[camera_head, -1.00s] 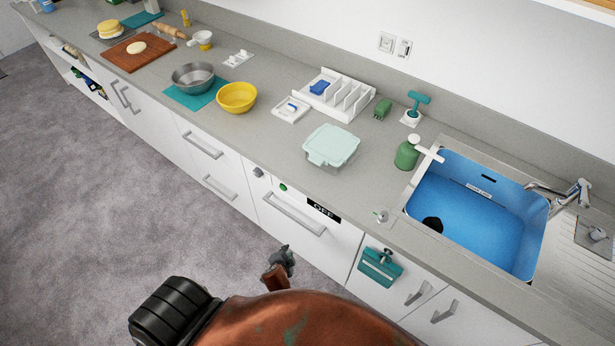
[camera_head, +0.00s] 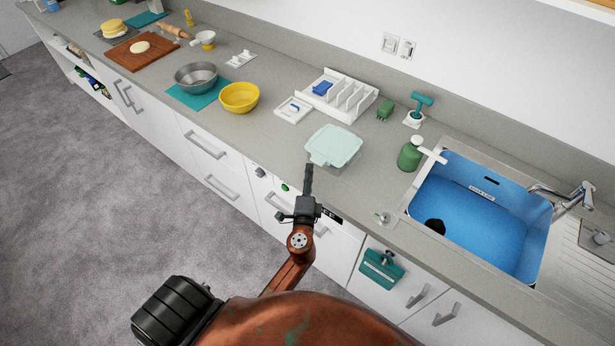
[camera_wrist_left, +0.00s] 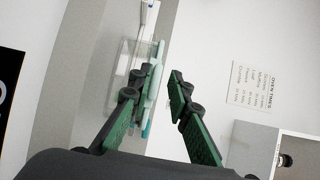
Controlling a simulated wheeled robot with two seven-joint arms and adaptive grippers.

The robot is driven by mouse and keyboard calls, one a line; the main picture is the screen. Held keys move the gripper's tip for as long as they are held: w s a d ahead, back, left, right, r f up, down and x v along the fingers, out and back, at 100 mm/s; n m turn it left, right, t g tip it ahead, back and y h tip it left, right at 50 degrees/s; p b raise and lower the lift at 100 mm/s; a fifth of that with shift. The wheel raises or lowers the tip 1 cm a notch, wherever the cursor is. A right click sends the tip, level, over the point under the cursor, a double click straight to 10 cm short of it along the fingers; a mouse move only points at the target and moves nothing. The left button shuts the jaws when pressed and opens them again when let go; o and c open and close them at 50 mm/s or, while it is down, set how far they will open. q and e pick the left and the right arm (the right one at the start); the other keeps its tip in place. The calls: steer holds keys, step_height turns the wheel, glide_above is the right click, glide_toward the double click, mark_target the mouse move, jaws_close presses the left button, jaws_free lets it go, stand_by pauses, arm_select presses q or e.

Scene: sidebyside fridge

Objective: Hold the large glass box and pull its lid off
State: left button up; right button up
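The large glass box with its pale mint lid (camera_head: 334,145) sits on the counter, left of the sink. The lid is on top, and the clear glass body shows in the left wrist view (camera_wrist_left: 122,65). My left gripper (camera_head: 309,168) is at the counter's front edge, just in front of the box. In the left wrist view its fingers (camera_wrist_left: 153,88) are apart, with the lid's edge (camera_wrist_left: 156,75) seen between them beyond the left finger. I cannot tell whether they touch it. My right gripper is not in view.
A green soap bottle (camera_head: 409,155) and the blue sink (camera_head: 480,220) are right of the box. A white rack (camera_head: 345,96) and small white tray (camera_head: 293,109) stand behind it. A yellow bowl (camera_head: 239,97) is to the left. Drawer fronts drop below the counter edge.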

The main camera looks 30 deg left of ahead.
arm_select(q)
steer(key=x, duration=0.5)
steer(key=shift+w, duration=0.1)
steer(key=shift+p+x, duration=0.3)
steer(key=shift+x, duration=0.5)
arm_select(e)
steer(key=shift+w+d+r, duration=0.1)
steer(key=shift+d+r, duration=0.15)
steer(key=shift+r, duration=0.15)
arm_select(q)
jaws_close()
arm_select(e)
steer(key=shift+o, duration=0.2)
